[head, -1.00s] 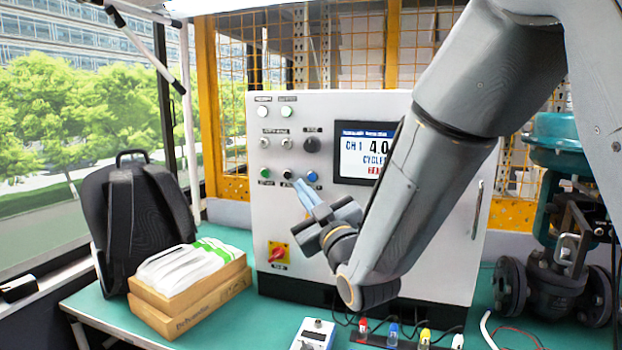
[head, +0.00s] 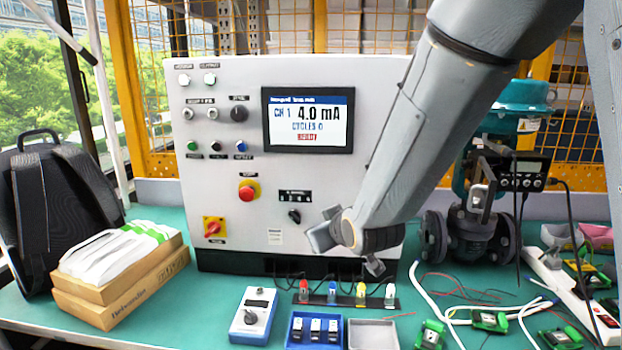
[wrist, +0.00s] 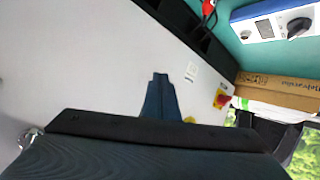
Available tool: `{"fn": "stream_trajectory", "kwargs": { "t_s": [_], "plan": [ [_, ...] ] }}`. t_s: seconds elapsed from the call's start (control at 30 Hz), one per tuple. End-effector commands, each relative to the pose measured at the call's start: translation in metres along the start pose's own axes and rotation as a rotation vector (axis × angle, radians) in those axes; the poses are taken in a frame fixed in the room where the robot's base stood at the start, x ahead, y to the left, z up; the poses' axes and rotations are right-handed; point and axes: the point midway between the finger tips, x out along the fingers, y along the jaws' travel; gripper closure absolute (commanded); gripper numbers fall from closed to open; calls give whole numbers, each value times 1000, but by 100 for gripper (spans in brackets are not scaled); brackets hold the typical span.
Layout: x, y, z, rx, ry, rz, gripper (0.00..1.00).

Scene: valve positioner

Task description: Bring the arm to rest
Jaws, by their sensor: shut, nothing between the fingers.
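My arm comes down from the upper right in the head view and ends in front of the white control cabinet (head: 230,140). The fingers appear against the pale cabinet front. The cabinet's screen (head: 308,120) reads CH 1 4.0 mA, cycles 0.
A blue handheld device (head: 254,315), a blue tray (head: 296,343) and a grey tray (head: 372,335) lie on the green bench. Cardboard boxes (head: 115,305) and a backpack (head: 60,200) are at left. A valve (head: 480,225) stands at right, with loose cables before it.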

Motion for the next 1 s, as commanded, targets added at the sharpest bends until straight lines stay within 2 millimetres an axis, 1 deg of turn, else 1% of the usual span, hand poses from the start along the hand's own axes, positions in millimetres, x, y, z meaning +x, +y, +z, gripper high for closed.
{"fn": "stream_trajectory", "kwargs": {
  "t_s": [0.03,0.07,0.1,0.17,0.2,0.27,0.3,0.37,0.4,0.5,0.6,0.63,0.7,1.0],
  "plan": [
    [-10,15,29,47,-101,12,100],
    [-17,20,47,75,-165,15,100],
    [-28,27,71,115,-249,20,100],
    [-48,35,106,179,-375,28,100],
    [-63,38,128,223,-458,33,100],
    [-87,42,158,285,-577,41,100],
    [-104,41,176,329,-650,40,100],
    [-128,40,198,387,-751,43,100],
    [-144,38,210,422,-810,45,100],
    [-174,33,231,490,-923,48,100],
    [-192,28,241,528,-989,48,100],
    [-195,26,243,534,-1001,47,100],
    [-197,26,244,540,-1010,47,100],
    [-197,26,244,540,-1010,47,100]
  ]
}}
